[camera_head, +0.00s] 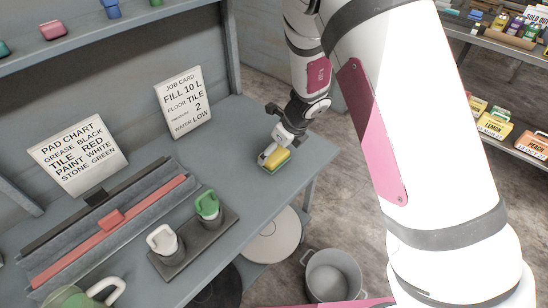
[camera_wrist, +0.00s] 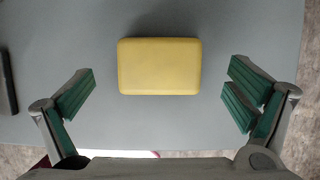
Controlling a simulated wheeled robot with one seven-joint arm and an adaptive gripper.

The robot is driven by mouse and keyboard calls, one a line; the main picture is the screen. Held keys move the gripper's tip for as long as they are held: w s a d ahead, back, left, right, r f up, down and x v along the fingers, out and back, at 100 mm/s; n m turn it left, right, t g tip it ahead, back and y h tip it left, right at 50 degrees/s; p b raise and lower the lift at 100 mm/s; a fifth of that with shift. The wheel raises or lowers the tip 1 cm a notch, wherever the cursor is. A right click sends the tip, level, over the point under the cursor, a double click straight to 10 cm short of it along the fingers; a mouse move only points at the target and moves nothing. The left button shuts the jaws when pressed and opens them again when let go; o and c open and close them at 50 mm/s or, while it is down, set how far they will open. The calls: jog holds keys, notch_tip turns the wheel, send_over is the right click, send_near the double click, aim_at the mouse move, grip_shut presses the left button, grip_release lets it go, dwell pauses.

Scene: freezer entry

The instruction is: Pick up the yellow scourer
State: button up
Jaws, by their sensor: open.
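The yellow scourer (camera_head: 276,160) lies on the grey bench top near its right edge. In the wrist view the scourer (camera_wrist: 159,66) shows as a flat yellow block with rounded corners, lying crosswise. My gripper (camera_wrist: 160,98) is open and empty, with green-padded fingers to the left and right of the scourer and gaps on both sides. In the head view my gripper (camera_head: 270,152) is just above the scourer, and part of the scourer is hidden behind it. I cannot tell the exact height between them.
A dark tray (camera_head: 198,245) with a white-handled and a green-handled item stands left on the bench (camera_head: 240,190). A job card (camera_head: 184,102) and a pad chart (camera_head: 78,155) lean at the back. A metal pot (camera_head: 332,275) stands below the bench. Bench around the scourer is clear.

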aim_at(274, 153)
jog(key=x, duration=0.3)
jog(key=shift+f, duration=0.15)
jog(key=c, duration=1.4)
jog(key=shift+o, duration=0.2)
jog(key=shift+a, duration=0.1)
jog(key=shift+r, duration=0.8)
notch_tip(274, 153, up, 2)
jog(key=shift+r, duration=0.2)
jog(key=s+b, duration=0.1)
jog(key=s, duration=0.4)
jog(key=s+b, duration=0.1)
jog(key=s, duration=0.4)
jog(key=s+r+b, duration=0.1)
jog(key=s+b, duration=0.1)
jog(key=s, duration=0.3)
jog(key=shift+s, duration=0.4)
